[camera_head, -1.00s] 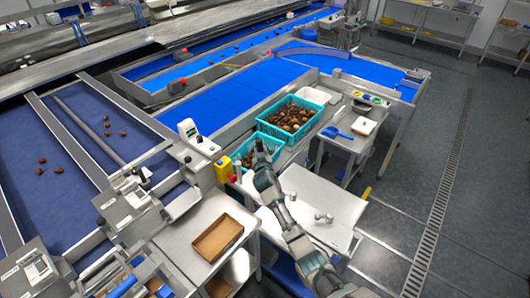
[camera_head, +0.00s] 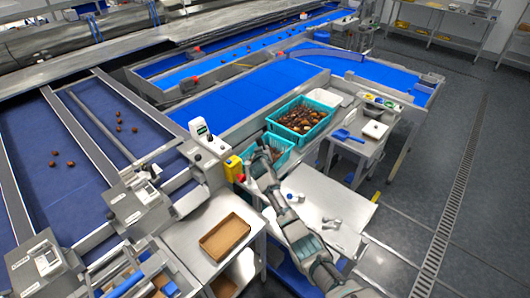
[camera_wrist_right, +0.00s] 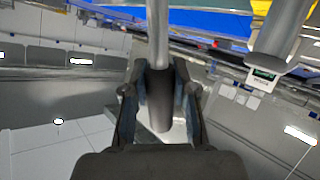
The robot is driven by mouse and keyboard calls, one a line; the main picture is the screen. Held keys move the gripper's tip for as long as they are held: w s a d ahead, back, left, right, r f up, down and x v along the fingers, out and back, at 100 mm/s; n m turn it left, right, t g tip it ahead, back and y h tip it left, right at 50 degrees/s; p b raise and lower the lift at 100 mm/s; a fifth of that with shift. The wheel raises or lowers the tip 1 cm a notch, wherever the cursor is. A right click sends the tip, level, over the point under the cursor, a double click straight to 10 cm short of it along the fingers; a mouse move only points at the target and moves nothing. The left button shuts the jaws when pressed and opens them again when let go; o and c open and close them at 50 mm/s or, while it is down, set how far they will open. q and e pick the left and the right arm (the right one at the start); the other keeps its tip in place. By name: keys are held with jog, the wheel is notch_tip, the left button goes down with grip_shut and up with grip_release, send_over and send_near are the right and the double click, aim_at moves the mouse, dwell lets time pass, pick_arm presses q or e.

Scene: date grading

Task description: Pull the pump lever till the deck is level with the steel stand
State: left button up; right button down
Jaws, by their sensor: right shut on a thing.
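My right arm reaches in from the bottom of the head view, and my right gripper (camera_head: 260,164) is beside the smaller teal crate (camera_head: 284,157). In the right wrist view, the gripper (camera_wrist_right: 159,78) is shut around the dark grip of the pump lever (camera_wrist_right: 159,102), whose steel rod (camera_wrist_right: 157,30) runs up out of the picture. A pale flat surface, apparently the deck (camera_head: 345,205), lies right of my forearm, with blue parts below. A steel stand (camera_head: 185,233) is to its left; the forearm partly hides the gap, so I cannot judge their heights. My left gripper is not in view.
A cardboard tray (camera_head: 224,236) sits on the steel stand. A larger teal crate of dates (camera_head: 302,118) stands behind my gripper. A yellow box (camera_head: 233,168) and a grey device with a display (camera_head: 200,137) are close by. Open floor (camera_head: 430,170) lies to the right.

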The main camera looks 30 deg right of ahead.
jog(key=shift+a, duration=0.15)
jog(key=shift+w+f, duration=0.2)
jog(key=shift+w, duration=0.1)
jog(key=shift+s, duration=0.4)
jog(key=shift+s+d+r+m+t, duration=0.25)
jog(key=shift+s+d+t, duration=0.1)
jog(key=shift+s, duration=0.15)
jog(key=shift+s+d+r+m+t, duration=0.25)
jog(key=shift+s+t, duration=0.1)
jog(key=shift+s, duration=0.1)
